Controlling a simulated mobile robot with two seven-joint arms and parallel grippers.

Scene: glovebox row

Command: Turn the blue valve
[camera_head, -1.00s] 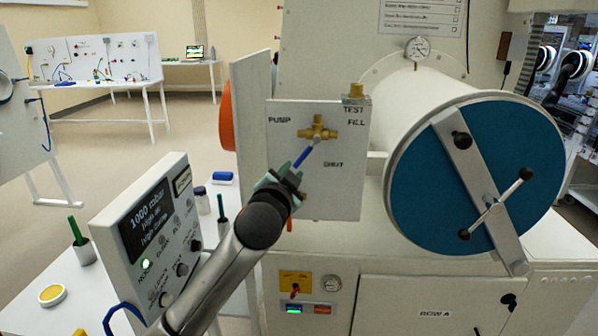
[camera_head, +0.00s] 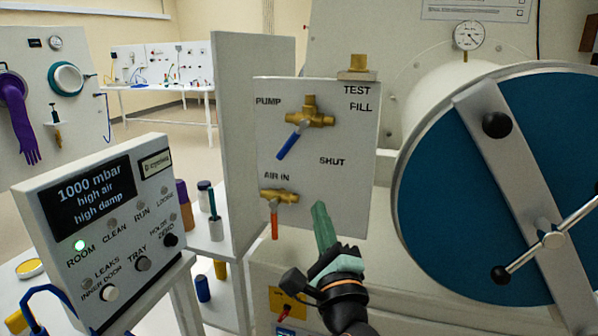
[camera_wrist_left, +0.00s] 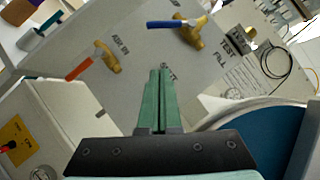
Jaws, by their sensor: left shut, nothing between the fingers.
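The blue valve is a brass fitting with a blue lever (camera_head: 289,144) on a white panel (camera_head: 345,185). Its lever points down and left, between the PUMP and SHUT labels. In the left wrist view the blue lever (camera_wrist_left: 165,24) lies at the top. My left gripper (camera_head: 321,206) has green fingers, shut and empty, in front of the lower part of the panel, below and right of the blue lever and apart from it. The fingers also show in the left wrist view (camera_wrist_left: 158,72). My right gripper is not in view.
An orange-handled AIR IN valve (camera_head: 275,220) sits below the blue one, left of my gripper. A large blue round door (camera_head: 470,190) with a bar stands right. A control box (camera_head: 100,230) reading 1000 mbar stands left.

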